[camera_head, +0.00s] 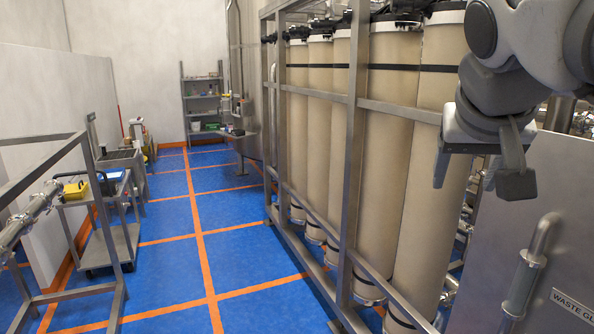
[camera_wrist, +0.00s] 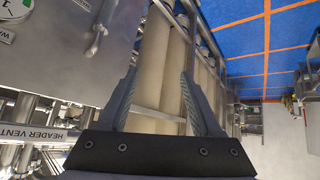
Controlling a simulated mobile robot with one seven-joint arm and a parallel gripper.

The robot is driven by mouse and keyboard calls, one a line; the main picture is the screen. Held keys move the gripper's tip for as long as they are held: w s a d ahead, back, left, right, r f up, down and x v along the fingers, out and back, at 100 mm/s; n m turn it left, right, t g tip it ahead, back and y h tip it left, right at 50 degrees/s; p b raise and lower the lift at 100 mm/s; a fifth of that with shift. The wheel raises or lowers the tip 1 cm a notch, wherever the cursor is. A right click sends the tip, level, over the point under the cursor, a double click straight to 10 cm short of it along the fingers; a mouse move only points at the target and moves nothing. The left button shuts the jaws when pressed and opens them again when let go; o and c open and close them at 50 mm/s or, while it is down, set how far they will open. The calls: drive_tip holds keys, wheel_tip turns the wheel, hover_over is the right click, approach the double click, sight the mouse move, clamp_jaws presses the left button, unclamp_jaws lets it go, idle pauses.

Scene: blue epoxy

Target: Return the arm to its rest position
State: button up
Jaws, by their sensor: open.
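My gripper (camera_head: 478,168) hangs at the upper right of the head view, fingers pointing down. Its two fingers are apart with nothing between them. The wrist view shows the open gripper (camera_wrist: 158,75) from behind, with the tan cylinders visible beyond the gap. My grey arm links fill the top right corner of the head view. In the head view the gripper overlaps the nearest tan cylinder (camera_head: 432,150) in the picture; I cannot tell the distance between them.
A steel frame (camera_head: 354,150) holds several tan cylinders along the right. A steel panel with a handle (camera_head: 525,270) is at lower right. A cart (camera_head: 120,245) and a railing (camera_head: 75,150) stand left. A shelf (camera_head: 203,97) is at the back. The blue floor (camera_head: 165,265) between is clear.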

drive_tip(key=s+a+f+n+y, duration=0.1)
drive_tip(key=s+a+f, duration=0.1)
drive_tip(key=f, duration=0.5)
drive_tip(key=s+a+f+n+g+y, duration=0.1)
drive_tip(key=s+a+f, duration=0.2)
drive_tip(key=s+f, duration=0.2)
drive_tip(key=s+a+f+n+g+y, duration=0.1)
drive_tip(key=s+a+f, duration=0.1)
drive_tip(key=f, duration=0.7)
drive_tip(key=shift+s+a+n+y, duration=0.3)
drive_tip(key=shift+s+a, duration=0.1)
drive_tip(key=shift+s, duration=0.4)
drive_tip(key=shift+f, duration=0.1)
drive_tip(key=shift+c, duration=1.4)
drive_tip(key=shift+d, duration=0.1)
